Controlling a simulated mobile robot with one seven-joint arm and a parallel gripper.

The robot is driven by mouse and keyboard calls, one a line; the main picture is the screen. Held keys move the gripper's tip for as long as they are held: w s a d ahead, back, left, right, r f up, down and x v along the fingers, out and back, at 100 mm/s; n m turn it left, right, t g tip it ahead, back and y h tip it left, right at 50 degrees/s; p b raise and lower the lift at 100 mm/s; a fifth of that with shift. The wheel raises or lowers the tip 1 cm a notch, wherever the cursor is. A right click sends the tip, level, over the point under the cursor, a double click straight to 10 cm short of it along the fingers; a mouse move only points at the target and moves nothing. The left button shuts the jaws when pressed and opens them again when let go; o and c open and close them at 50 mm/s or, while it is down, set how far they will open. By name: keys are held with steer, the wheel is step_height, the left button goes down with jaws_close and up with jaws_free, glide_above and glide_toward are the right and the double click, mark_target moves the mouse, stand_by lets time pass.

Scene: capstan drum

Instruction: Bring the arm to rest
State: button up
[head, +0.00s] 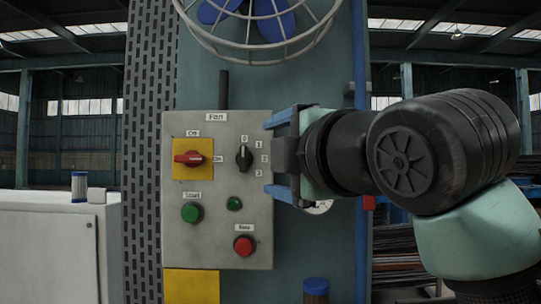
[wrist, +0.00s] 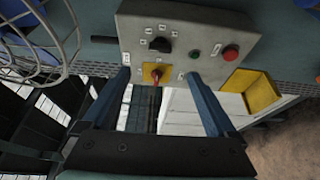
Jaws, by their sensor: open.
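My gripper (head: 268,155) is open and empty in the head view, its blue fingers apart at the right edge of the grey fan panel (head: 180,255). My arm reaches in from the right. In the wrist view, the open fingers (wrist: 158,76) point toward the panel (wrist: 205,25), with nothing between them in grip. How far the fingertips are from the panel is hard to tell; no contact shows.
The panel carries a red switch (head: 188,158) with a horizontal handle, a black knob (head: 243,158), a green button (head: 191,213) and a red button (head: 243,246). A wire fan cage (head: 258,45) is above; a white cabinet (head: 45,250) stands left.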

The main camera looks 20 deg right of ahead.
steer(key=s+a+f+m+t+y+b, duration=0.2)
steer(key=s+a+f+m+t+b, duration=0.25)
steer(key=a+f+m+b, duration=0.3)
steer(key=s+a+f+m+t+h+b, duration=0.3)
steer(key=s+a+f+m+t+h, duration=0.1)
steer(key=s+m, duration=0.6)
steer(key=shift+s+f+m+t+b, duration=0.2)
steer(key=shift+f+m+t+b, duration=0.25)
steer(key=shift+m, duration=0.6)
steer(key=shift+a+f, duration=0.1)
